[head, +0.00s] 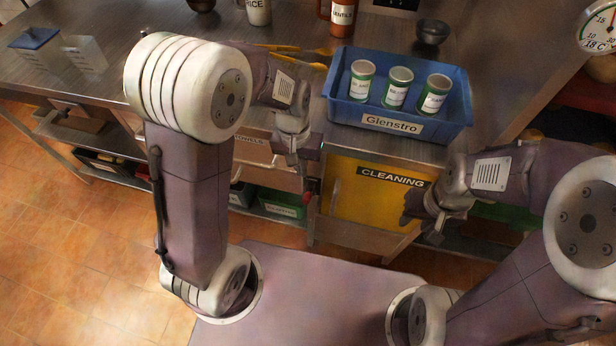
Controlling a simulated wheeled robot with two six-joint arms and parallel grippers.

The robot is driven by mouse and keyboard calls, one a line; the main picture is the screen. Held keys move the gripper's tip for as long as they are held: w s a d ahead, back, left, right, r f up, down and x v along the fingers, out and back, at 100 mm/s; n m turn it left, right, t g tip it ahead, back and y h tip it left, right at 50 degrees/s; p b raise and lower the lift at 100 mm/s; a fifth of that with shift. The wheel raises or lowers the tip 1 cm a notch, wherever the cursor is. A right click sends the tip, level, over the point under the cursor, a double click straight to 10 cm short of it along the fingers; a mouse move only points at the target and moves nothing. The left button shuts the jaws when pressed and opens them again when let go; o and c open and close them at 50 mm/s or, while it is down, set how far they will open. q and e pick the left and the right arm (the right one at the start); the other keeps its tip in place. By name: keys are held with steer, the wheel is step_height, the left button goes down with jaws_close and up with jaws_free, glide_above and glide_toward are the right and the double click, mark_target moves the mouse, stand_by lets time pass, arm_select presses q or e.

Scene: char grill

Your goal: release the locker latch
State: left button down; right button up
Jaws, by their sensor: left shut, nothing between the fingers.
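The yellow locker door (357,205) marked CLEANING is below the counter, in the middle of the head view. A small red part (307,197), perhaps the latch handle, shows by the left edge of the locker. My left gripper (304,182) is shut and empty, pointing down just above or in front of this red part. I cannot tell whether they touch, and the gripper hides part of that area. My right gripper (423,226) hangs in front of the locker's right side. Its fingers are dark, and their opening is unclear.
A blue tray (440,124) labelled Glenstro holds several green-labelled cans on the counter edge above the locker. Yellow-handled tongs (297,57) lie to its left. A green bin (282,204) stands on the shelf left of the locker. Tiled floor (60,250) is clear at left.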

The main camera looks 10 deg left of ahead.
mark_target(307, 193)
arm_select(q)
steer(key=f+b, duration=0.1)
steer(key=f, duration=0.2)
steer(key=f+b, duration=0.1)
steer(key=f, duration=0.2)
steer(key=d+f, duration=0.1)
steer(key=f, duration=0.3)
steer(key=shift+w+f+b, duration=0.1)
steer(key=shift+w+b, duration=0.25)
steer(key=shift+b, duration=0.05)
